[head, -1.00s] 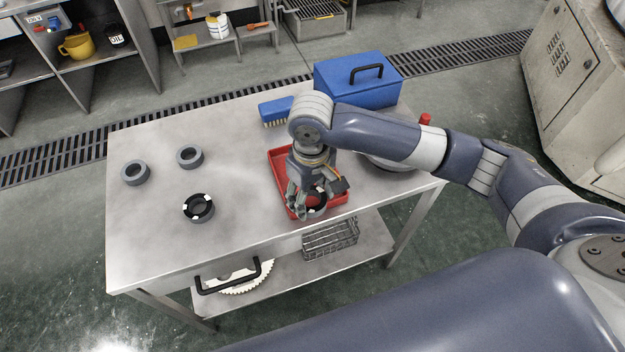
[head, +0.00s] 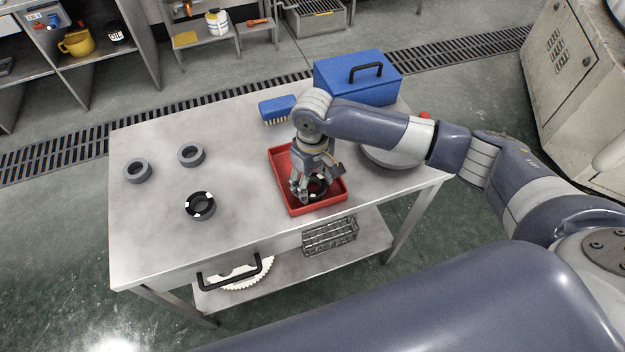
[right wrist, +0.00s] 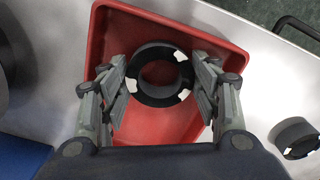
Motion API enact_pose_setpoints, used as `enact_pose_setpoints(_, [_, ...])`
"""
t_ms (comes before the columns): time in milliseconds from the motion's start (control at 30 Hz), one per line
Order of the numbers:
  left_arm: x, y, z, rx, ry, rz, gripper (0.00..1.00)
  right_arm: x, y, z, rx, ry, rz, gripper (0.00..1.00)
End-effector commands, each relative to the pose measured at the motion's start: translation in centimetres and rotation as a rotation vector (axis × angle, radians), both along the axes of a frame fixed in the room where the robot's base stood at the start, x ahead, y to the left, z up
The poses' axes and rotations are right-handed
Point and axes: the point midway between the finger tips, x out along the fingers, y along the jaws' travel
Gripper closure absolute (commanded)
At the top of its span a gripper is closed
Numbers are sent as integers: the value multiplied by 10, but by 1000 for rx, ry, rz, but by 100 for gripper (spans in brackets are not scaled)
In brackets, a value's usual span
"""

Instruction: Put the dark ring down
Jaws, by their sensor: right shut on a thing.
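My right gripper (head: 309,192) is shut on a dark ring (right wrist: 158,97), a black ring with white marks on its rim. The ring also shows in the head view (head: 319,188), partly hidden by the fingers. Gripper and ring are within the outline of the red tray (right wrist: 218,42), which stands on the steel table. I cannot tell whether the ring touches the tray floor. In the head view the tray's front rim (head: 318,207) shows below the ring. My left gripper is not in view.
Another black ring with white marks (head: 200,215) lies on the table's left part, with two grey rings (head: 138,180) (head: 191,163) behind it. A blue brush (head: 277,107) and blue toolbox (head: 355,85) stand at the back. A round grey plate (head: 395,160) lies right of the tray.

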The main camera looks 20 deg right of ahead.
Motion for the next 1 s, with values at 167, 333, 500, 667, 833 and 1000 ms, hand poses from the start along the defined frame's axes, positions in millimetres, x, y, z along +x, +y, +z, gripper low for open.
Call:
enact_pose_setpoints(167, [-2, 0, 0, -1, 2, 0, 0, 0, 0, -2, 0, 0, 0, 23])
enact_pose_setpoints(333, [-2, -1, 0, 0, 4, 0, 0, 0, 0, -2, 0, 0, 0, 23])
enact_pose_setpoints(500, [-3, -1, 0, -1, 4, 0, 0, 0, 0, -1, 0, 0, 0, 23])
enact_pose_setpoints(667, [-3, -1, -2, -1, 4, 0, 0, 1, 1, 11, 2, -2, 0, 23])
enact_pose_setpoints(833, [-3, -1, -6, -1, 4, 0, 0, 1, 1, 44, 3, -4, 0, 23])
enact_pose_setpoints(1000, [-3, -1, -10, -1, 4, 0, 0, 1, 1, 81, 2, -5, 0, 23])
